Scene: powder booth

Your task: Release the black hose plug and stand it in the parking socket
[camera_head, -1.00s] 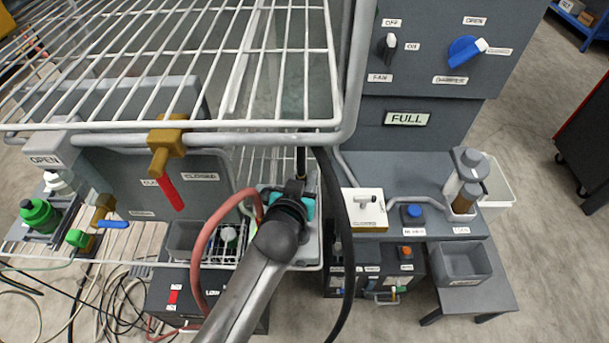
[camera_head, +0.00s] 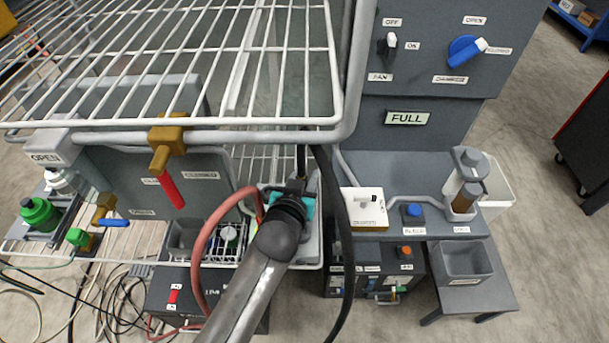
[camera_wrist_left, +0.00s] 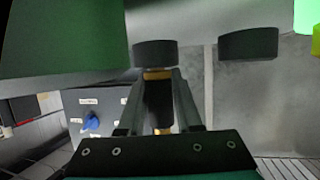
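My left gripper (camera_head: 298,187) is below the wire rack's front rail, at the end of the arm rising from the bottom. In the left wrist view its fingers (camera_wrist_left: 159,82) close in on both sides of the black hose plug (camera_wrist_left: 158,102), a dark cylinder with brass-coloured parts. The plug is hard to make out in the head view, where the arm covers the grip. Two dark round-edged blocks (camera_wrist_left: 155,53) (camera_wrist_left: 248,43) show beyond the fingers; I cannot tell whether either is the parking socket. My right gripper is not in view.
A black hose (camera_head: 341,220) arcs down just right of the gripper, and a red hose (camera_head: 205,235) loops on its left. The white wire rack (camera_head: 170,128) overhangs the area. A grey control panel (camera_head: 430,70) stands right. A large green shape (camera_wrist_left: 65,40) is close in the wrist view.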

